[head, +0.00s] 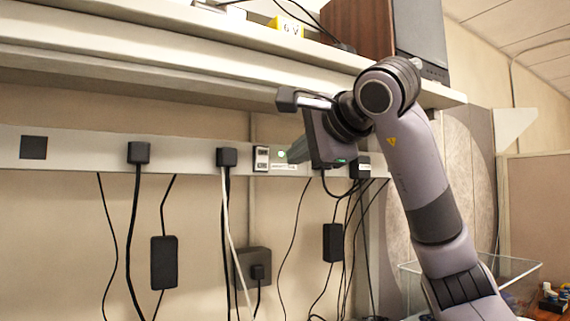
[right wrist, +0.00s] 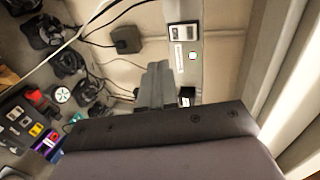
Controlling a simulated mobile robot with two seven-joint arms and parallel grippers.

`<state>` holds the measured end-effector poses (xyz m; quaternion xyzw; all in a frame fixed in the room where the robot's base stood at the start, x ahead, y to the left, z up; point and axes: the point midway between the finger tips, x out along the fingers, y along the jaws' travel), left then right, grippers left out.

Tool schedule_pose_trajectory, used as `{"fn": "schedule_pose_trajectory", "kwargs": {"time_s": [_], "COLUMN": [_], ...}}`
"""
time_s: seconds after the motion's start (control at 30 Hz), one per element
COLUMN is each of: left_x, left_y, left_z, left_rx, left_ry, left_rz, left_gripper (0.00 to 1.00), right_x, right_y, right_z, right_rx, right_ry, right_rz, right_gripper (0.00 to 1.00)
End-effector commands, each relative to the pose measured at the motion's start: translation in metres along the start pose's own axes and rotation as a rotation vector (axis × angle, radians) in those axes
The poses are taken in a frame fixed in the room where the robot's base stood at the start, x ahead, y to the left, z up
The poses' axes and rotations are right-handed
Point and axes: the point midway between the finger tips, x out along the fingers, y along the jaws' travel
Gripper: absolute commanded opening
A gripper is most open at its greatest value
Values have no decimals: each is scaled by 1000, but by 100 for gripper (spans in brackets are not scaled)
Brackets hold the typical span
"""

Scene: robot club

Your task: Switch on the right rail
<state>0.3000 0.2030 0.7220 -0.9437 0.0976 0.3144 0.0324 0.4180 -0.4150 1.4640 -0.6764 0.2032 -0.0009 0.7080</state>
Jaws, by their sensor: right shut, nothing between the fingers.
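A pale power rail (head: 70,150) runs along the wall under the shelf. In the right wrist view the fingers (right wrist: 158,66) are together left of the rail; contact cannot be told. My left gripper is out of view.
Black plugs (head: 227,157) and hanging cables lie along the rail. A shelf (head: 180,50) juts out above, bearing a wooden speaker (head: 357,25) and a yellow 6 V block (head: 290,27). A clear bin (head: 512,267) stands at lower right.

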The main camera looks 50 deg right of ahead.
Motion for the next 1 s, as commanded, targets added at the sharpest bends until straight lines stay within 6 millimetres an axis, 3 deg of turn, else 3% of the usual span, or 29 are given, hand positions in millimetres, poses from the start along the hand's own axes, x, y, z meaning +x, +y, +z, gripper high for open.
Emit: {"fn": "schedule_pose_trajectory", "kwargs": {"time_s": [0.1, 0.23, 1.0], "left_x": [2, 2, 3], "left_y": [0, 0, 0], "left_z": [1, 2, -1], "left_rx": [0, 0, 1], "left_ry": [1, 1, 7], "left_rz": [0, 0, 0], "left_gripper": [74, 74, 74], "right_x": [-17, -26, -28], "right_y": [2, 3, 3], "right_z": [1, 0, 0], "right_rx": [-1, -1, -1], "right_ry": [-2, -2, -1], "right_rz": [-4, -1, 0], "right_gripper": [0, 0, 0]}}
